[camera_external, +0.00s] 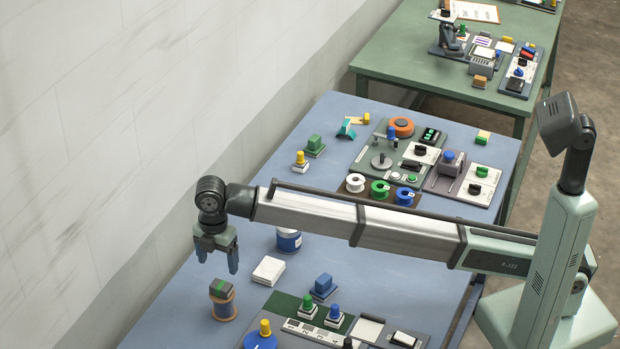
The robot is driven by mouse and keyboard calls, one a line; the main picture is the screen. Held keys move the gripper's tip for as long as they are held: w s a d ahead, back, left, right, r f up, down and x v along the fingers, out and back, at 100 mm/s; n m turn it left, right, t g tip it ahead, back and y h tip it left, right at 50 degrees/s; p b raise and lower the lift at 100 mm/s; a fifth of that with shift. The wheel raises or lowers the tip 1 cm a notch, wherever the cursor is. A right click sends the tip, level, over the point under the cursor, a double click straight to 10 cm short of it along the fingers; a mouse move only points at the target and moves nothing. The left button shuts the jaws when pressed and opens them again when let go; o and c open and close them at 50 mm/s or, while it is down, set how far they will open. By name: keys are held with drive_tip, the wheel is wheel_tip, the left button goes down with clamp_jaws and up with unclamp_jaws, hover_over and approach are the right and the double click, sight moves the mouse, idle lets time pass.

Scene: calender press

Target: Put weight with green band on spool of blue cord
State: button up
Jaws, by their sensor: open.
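My gripper (217,262) points down with its two blue-tipped fingers apart and nothing between them. It is above and close to a dark block with a green band (221,288), which looks like the weight. The weight rests on top of a brown round spool (223,309) with blue-grey at its rim, near the left edge of the table. A dark blue cylinder with a white band (289,241) stands to the right, partly hidden by my arm; it may be the spool of blue cord. A small blue ring-shaped spool (404,196) stands farther back beside green and white ones.
A white block (268,270) lies between the brown spool and the blue cylinder. A blue block on a base (323,287) and a panel with knobs (318,325) are nearer the front. The blue table (215,268) is bare around the brown spool. A green table (400,45) stands behind.

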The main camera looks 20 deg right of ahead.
drive_tip(key=shift+r, duration=1.8)
